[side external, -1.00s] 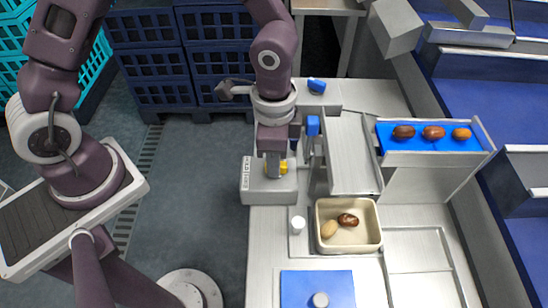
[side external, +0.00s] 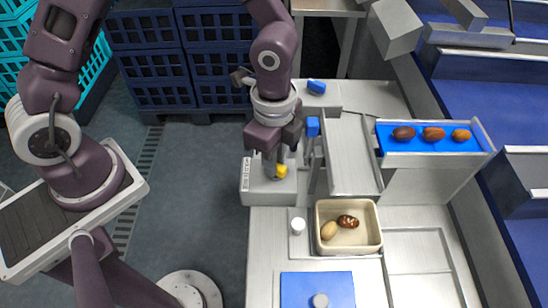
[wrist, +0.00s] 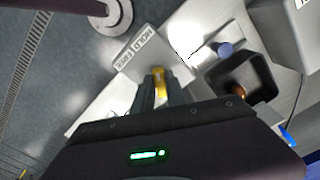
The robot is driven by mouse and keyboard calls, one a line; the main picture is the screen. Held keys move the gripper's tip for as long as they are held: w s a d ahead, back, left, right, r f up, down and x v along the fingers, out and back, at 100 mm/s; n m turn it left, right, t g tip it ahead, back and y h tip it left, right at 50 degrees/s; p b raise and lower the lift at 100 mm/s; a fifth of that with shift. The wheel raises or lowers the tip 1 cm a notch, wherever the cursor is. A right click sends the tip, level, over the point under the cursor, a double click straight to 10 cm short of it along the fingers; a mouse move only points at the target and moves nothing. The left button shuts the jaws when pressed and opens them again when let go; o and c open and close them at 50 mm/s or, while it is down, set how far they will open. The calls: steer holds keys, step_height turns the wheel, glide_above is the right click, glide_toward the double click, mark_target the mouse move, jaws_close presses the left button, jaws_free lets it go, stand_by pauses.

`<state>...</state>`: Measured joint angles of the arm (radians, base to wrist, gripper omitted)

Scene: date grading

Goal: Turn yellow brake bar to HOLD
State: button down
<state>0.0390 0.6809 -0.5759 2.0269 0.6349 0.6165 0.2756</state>
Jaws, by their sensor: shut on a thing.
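The yellow brake bar (side external: 282,171) sits on a light grey block (side external: 256,191) at the near end of my arm. My gripper (side external: 275,172) points down and is shut on the bar, mostly covering it. In the wrist view the bar (wrist: 159,80) shows between my two dark fingers (wrist: 160,94). A white label (wrist: 136,46) with HOLD and FREE lettering is beside it on the block. The bar's exact angle against the label is hard to tell because the fingers hide part of it.
A cream tray (side external: 378,218) with two dates stands to the right. A white cap (side external: 298,225) and a blue pad (side external: 300,287) lie nearer. A blue-topped post (side external: 312,127) stands close right of my gripper. Several dates lie on a blue belt (side external: 418,144).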

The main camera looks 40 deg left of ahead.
steer(key=c, duration=1.4)
jaws_free()
steer(key=shift+o, duration=0.2)
steer(key=shift+r, duration=0.1)
step_height(320, 180, up, 7)
steer(key=shift+f, duration=0.1)
steer(key=shift+a+r, duration=0.15)
steer(key=shift+r, duration=0.1)
steer(key=s+a+r+n+t, duration=0.5)
steer(key=s+a+r+n, duration=0.7)
steer(key=s+r+n, duration=0.1)
steer(key=shift+s+a+r+n+t, duration=0.3)
steer(key=shift+r+n, duration=0.15)
steer(key=shift+n, duration=0.65)
